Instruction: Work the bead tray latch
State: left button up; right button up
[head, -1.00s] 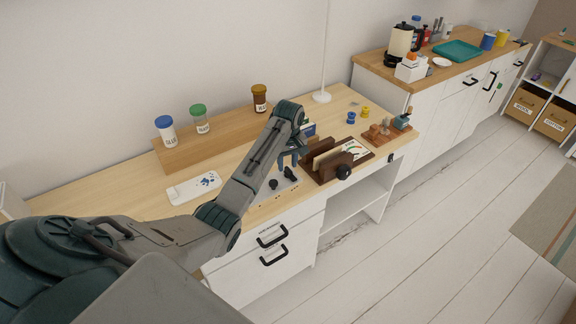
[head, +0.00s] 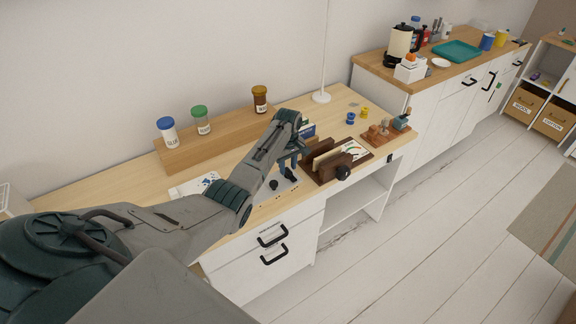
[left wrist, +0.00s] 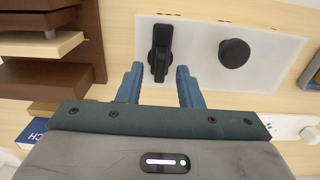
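A pale plate (head: 268,197) lies on the desk and carries a black lever-like latch and a round black knob (head: 273,185). In the left wrist view the plate (left wrist: 285,70) shows the upright latch lever (left wrist: 161,50) left of the round knob (left wrist: 234,53). My left gripper (left wrist: 158,82) is open. Its blue fingers stand apart, with the lever's lower end between or just beyond their tips, with no visible contact. In the head view the left gripper (head: 290,163) is over the plate, partly hidden by its arm. My right gripper is not in view.
A dark wooden rack (head: 327,164) stands close right of the plate. A white card with blue spots (head: 207,181) lies to the left, partly behind my arm. Jars stand on a wooden riser (head: 232,126) behind. A wooden block with pegs (head: 382,134) is farther right.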

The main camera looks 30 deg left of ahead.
pick_arm(q)
jog(key=shift+f, duration=0.35)
grip_shut()
jog(key=shift+r, duration=0.1)
